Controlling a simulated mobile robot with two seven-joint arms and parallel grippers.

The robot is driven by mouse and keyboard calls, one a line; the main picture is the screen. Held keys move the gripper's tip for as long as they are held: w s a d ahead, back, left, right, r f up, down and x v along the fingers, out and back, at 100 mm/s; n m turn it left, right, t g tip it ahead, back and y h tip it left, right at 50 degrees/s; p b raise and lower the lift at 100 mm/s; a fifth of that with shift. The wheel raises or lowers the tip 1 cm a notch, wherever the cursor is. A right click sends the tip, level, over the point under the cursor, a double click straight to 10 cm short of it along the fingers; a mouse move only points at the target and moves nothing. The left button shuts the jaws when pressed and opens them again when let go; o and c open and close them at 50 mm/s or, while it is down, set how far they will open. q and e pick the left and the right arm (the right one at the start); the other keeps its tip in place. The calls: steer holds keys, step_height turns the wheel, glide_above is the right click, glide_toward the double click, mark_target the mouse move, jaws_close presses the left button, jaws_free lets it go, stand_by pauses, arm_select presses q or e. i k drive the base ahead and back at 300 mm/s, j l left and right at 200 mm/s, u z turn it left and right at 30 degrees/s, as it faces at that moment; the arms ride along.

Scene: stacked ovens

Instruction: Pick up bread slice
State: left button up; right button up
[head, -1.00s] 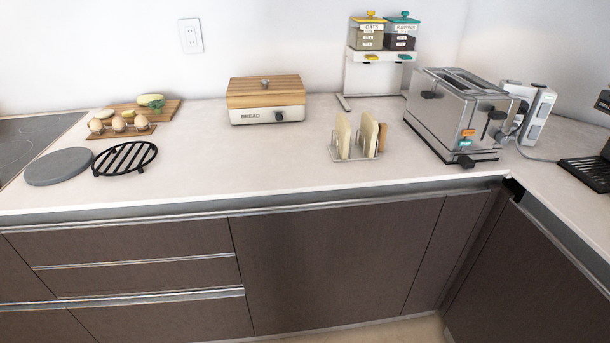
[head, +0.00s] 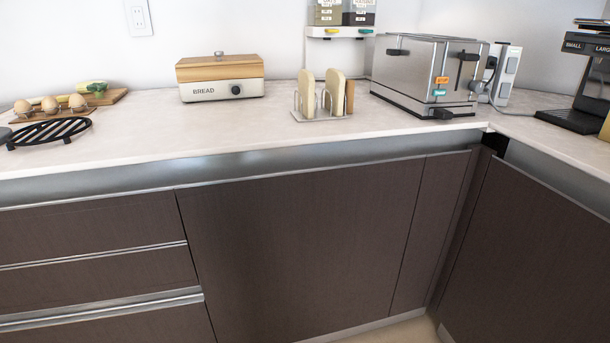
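Bread slices stand upright in a small wire rack (head: 322,117) on the counter, in the middle of the head view. A pale slice (head: 306,92) is on the left of the rack. Another pale slice (head: 334,92) is on the right, with a browner slice (head: 349,97) close against it. A bread box (head: 221,90) with a wooden lid, marked BREAD, stands to the left of the rack. Neither of my grippers is in view.
A steel toaster (head: 425,75) stands just right of the rack. A dispenser stand (head: 338,31) is behind it. Eggs (head: 50,104) and a black trivet (head: 48,134) are at the far left. A black machine (head: 582,85) is at the far right. Counter (head: 245,131) in front of the bread box is clear.

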mark_target(306, 82)
steer(key=i+l, duration=0.35)
steer(key=l, duration=0.15)
steer(key=i+l, duration=0.35)
steer(key=l, duration=0.15)
